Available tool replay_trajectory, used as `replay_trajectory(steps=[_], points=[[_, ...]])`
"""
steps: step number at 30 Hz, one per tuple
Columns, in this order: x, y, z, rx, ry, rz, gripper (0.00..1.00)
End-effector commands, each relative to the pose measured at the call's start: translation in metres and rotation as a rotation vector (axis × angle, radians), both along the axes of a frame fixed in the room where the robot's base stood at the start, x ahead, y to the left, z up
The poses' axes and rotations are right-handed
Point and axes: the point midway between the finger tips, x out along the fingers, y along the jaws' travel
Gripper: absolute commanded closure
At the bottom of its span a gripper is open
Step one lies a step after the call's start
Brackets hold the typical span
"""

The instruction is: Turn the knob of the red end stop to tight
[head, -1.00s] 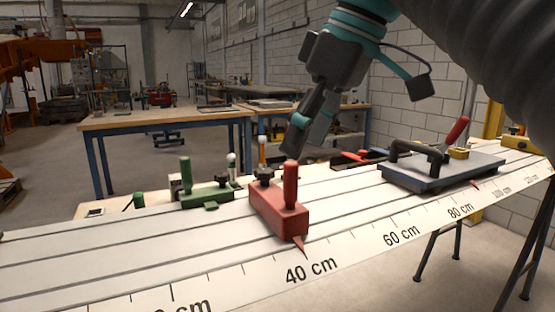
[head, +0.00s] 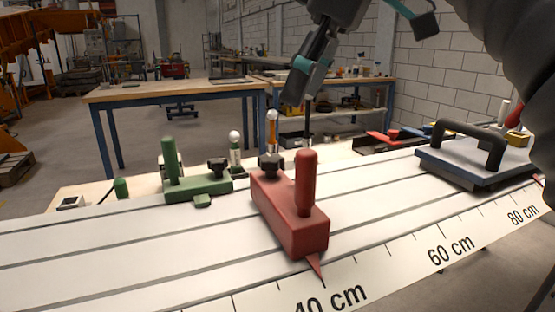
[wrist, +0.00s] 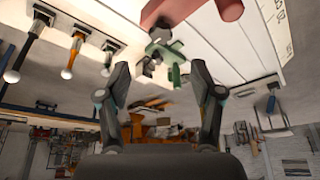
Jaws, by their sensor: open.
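The red end stop (head: 290,228) stands on the white scaled bed, its pointer near the 40 cm mark. It has an upright red handle (head: 306,180) at its front and a dark knob (head: 270,163) at its back end. My gripper (head: 302,98) is open and empty, pointing down above and beyond the end stop, apart from it. In the wrist view the fingers of my gripper (wrist: 160,70) are spread. There the red end stop (wrist: 168,10) is at the top edge, cut off, with its dark knob (wrist: 160,33) just below.
A green end stop (head: 200,187) with its own dark knob stands to the left. White- and orange-handled tools (head: 272,130) stand behind the bed. A grey plate with a black handle (head: 475,160) lies at the right. Workbenches stand farther back.

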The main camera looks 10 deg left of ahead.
Motion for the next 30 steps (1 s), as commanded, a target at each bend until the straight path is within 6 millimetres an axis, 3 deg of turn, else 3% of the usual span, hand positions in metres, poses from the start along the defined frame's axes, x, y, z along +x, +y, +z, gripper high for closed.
replay_trajectory(steps=[1,6,15,30], points=[[0.0,0.004,-0.014,-0.001,0.001,0.003,0.34],[0.002,0.016,-0.043,-0.001,0.002,0.002,0.34],[0.007,0.033,-0.083,-0.001,0.002,-0.001,0.34],[0.009,0.038,-0.094,0.0,-0.001,-0.001,0.34]])
